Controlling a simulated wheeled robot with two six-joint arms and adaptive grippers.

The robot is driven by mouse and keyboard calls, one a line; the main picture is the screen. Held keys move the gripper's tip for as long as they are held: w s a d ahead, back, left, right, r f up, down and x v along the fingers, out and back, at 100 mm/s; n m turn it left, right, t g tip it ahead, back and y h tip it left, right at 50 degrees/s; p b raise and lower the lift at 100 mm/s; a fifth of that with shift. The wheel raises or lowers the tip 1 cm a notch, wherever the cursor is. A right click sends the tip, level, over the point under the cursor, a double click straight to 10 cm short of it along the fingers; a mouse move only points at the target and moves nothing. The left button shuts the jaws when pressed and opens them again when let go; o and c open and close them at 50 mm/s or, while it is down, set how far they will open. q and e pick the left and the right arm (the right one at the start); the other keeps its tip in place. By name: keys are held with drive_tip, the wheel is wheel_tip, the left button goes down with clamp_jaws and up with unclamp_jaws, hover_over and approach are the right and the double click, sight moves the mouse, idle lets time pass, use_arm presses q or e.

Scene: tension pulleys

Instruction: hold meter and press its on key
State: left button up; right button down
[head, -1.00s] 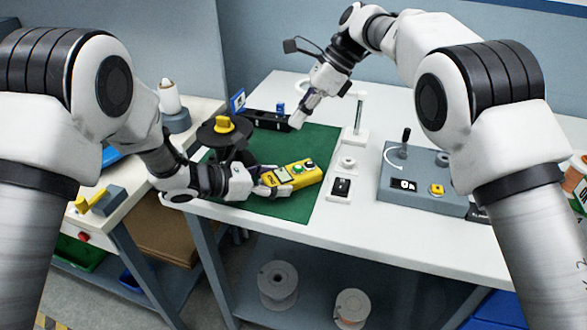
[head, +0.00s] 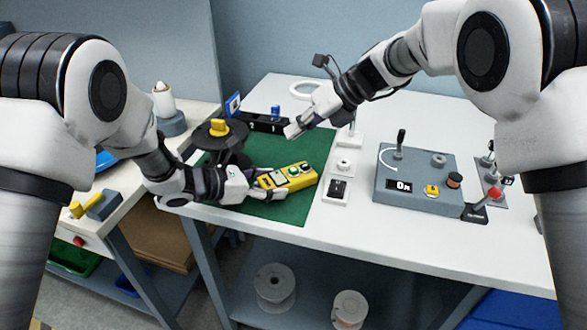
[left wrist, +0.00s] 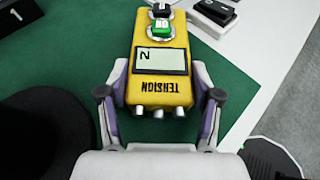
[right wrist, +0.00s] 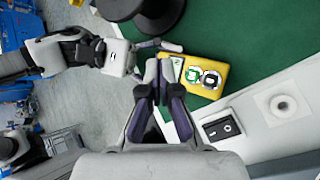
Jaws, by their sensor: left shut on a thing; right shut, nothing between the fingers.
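The yellow tension meter (head: 286,179) lies over the front part of the green mat (head: 318,146). In the left wrist view the meter (left wrist: 161,92) shows a display reading "N", a green key (left wrist: 160,29) and a black knob (left wrist: 161,9). My left gripper (head: 262,184) is shut on the meter's near end, one finger on each side, as the left wrist view (left wrist: 161,105) shows. My right gripper (head: 290,132) is shut and empty, above the mat behind the meter. In the right wrist view its fingertips (right wrist: 160,68) appear beside the meter (right wrist: 203,76); the gap cannot be judged.
A dark reel with a yellow knob (head: 217,128) stands left of the meter. A black rail block (head: 262,124) lies behind it. A black rocker switch (head: 338,189) is to the right, then a grey control box (head: 418,182). The rear right table is clear.

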sight(297, 169)
wheel_tip(297, 169, down, 7)
drive_tip(key=shift+r, duration=0.15)
idle(1.4)
drive_tip(key=shift+f, duration=0.45)
drive_tip(key=shift+f, duration=0.4)
idle(0.7)
drive_tip(key=shift+r, duration=0.85)
drive_tip(key=shift+r, duration=2.5)
